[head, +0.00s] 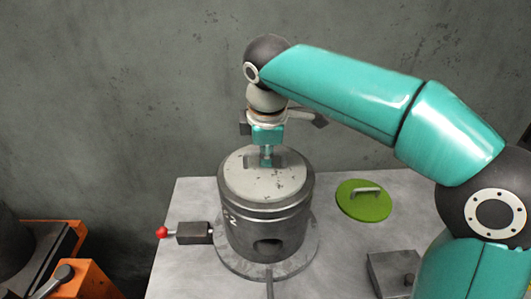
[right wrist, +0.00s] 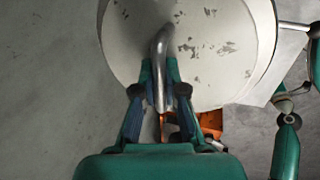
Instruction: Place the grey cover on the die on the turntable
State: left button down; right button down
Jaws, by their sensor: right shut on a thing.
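The grey cover (head: 262,184) is a pale, scuffed disc with a bar handle on top. In the head view it is at the top of the dark cylindrical die (head: 268,228), lined up closely with it. Whether it rests fully on the die or sits slightly above it I cannot tell. The die stands on the round turntable (head: 308,259). My right gripper (head: 266,158) points down from above and is shut on the cover's handle. In the right wrist view the gripper (right wrist: 163,100) has the metal handle between its fingers, over the cover (right wrist: 215,50).
A green lid with a handle (head: 364,202) lies on the grey table (head: 335,255), right of the die. A dark block (head: 392,274) lies at the front right. A box with a red-knobbed lever (head: 193,233) is left of the turntable. Orange machinery (head: 85,280) stands lower left.

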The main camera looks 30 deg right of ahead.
jog(key=c, duration=1.2)
grip_release()
jog(key=shift+f, duration=0.1)
